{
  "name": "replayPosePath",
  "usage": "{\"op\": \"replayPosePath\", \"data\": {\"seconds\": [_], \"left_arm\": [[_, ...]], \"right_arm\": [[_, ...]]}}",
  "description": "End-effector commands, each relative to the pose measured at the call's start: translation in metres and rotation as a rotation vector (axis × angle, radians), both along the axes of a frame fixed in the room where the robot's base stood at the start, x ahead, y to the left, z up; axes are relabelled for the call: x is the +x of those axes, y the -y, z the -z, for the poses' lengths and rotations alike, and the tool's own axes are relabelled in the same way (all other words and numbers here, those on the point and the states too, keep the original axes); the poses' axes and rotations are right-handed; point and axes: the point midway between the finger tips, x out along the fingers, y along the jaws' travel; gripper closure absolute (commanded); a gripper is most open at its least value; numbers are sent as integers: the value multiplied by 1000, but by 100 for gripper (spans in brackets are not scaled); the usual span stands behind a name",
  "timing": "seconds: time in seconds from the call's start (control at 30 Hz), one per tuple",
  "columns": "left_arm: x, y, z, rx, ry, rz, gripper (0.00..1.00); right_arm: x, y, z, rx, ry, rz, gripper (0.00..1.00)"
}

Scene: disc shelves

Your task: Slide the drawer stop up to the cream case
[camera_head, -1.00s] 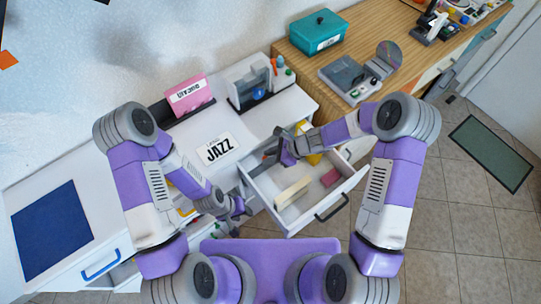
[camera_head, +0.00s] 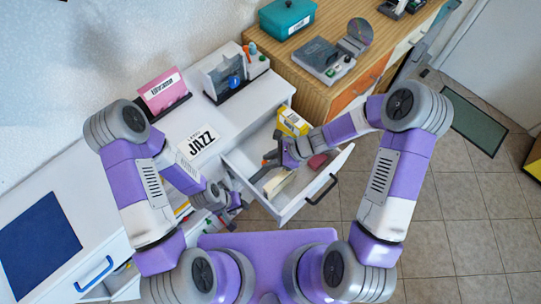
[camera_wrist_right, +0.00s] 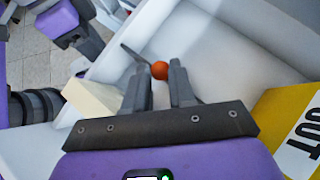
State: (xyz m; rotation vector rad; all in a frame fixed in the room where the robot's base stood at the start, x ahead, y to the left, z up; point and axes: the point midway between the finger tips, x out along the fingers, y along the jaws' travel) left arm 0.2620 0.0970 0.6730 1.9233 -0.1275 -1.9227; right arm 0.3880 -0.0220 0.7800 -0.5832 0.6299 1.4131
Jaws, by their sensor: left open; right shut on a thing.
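The cream case (camera_head: 280,183) stands in the open drawer (camera_head: 338,160) towards its front; it also shows at the left of the right wrist view (camera_wrist_right: 96,98). My right gripper (camera_head: 268,160) reaches down into the drawer just behind it. In the right wrist view my right gripper (camera_wrist_right: 160,80) is shut on the orange knob (camera_wrist_right: 160,70) of the drawer stop, whose thin grey plate (camera_wrist_right: 134,54) runs left from the knob. A small gap seems to show between plate and cream case. My left gripper (camera_head: 232,203) is open and empty, left of the drawer, outside it.
A yellow case (camera_head: 293,122) stands at the drawer's back and a red case (camera_head: 318,162) lies at its right. The drawer's black handle (camera_head: 321,189) is in front. A JAZZ card (camera_head: 198,143), pink case (camera_head: 164,91) and clear holder (camera_head: 225,75) are on the white top.

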Motion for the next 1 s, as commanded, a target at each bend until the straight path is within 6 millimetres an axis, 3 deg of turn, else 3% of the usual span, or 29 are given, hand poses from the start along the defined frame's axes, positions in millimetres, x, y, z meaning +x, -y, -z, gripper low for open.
{"op": "replayPosePath", "data": {"seconds": [0.17,0.2,0.33,0.67,1.0], "left_arm": [[0,0,0,0,-1,-1,57],[0,0,0,0,-1,-1,57],[0,0,0,0,-1,-1,57],[0,0,-1,0,-1,-1,57],[0,0,-22,0,-1,-1,57]], "right_arm": [[1,1,0,-3,2,1,100],[1,1,0,-3,2,1,71],[1,1,0,-2,1,3,51],[0,3,-2,-2,1,3,50],[-2,39,-40,-3,3,5,50]]}}
